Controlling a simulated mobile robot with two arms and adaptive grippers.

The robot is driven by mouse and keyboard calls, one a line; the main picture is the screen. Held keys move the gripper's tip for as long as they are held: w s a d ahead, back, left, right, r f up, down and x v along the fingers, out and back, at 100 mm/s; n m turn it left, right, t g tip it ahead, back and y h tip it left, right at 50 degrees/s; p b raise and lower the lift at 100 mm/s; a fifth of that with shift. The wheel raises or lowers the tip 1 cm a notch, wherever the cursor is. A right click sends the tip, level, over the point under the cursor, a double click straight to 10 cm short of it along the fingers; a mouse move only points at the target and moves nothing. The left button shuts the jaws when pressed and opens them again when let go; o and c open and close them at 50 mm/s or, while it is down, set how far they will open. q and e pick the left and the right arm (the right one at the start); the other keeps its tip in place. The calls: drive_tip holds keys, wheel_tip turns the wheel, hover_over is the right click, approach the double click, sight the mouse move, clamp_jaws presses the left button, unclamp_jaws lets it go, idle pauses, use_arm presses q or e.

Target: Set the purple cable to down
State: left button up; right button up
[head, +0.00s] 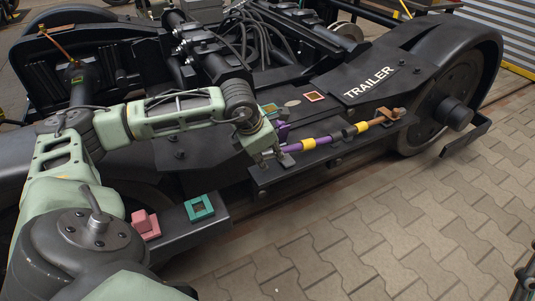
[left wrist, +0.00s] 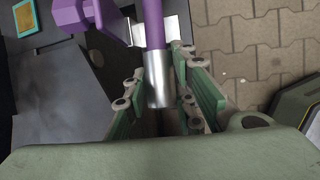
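The purple cable (head: 326,139) with yellow and dark bands lies along the side ledge of the bogie, slanting from lower left up to a brown fitting (head: 388,114). My left gripper (head: 272,155) is at its lower left end. In the left wrist view the cable (left wrist: 153,25) ends in a bare silver tip (left wrist: 160,92). The green-padded fingers of my left gripper (left wrist: 160,80) stand on either side of this tip, with a narrow gap showing. A purple block (head: 283,130) sits beside this end. It also shows in the left wrist view (left wrist: 80,12). My right gripper is out of view.
The dark bogie marked TRAILER (head: 370,82) fills the back. A pink block (head: 145,224) and a teal square frame (head: 199,208) sit on the lower ledge (head: 213,227). A wheel (head: 440,105) stands at the right. The paving in front is clear.

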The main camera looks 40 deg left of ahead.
use_arm(q)
drive_tip(key=o, duration=0.4)
drive_tip(key=shift+o, duration=0.2)
drive_tip(key=v, duration=1.2)
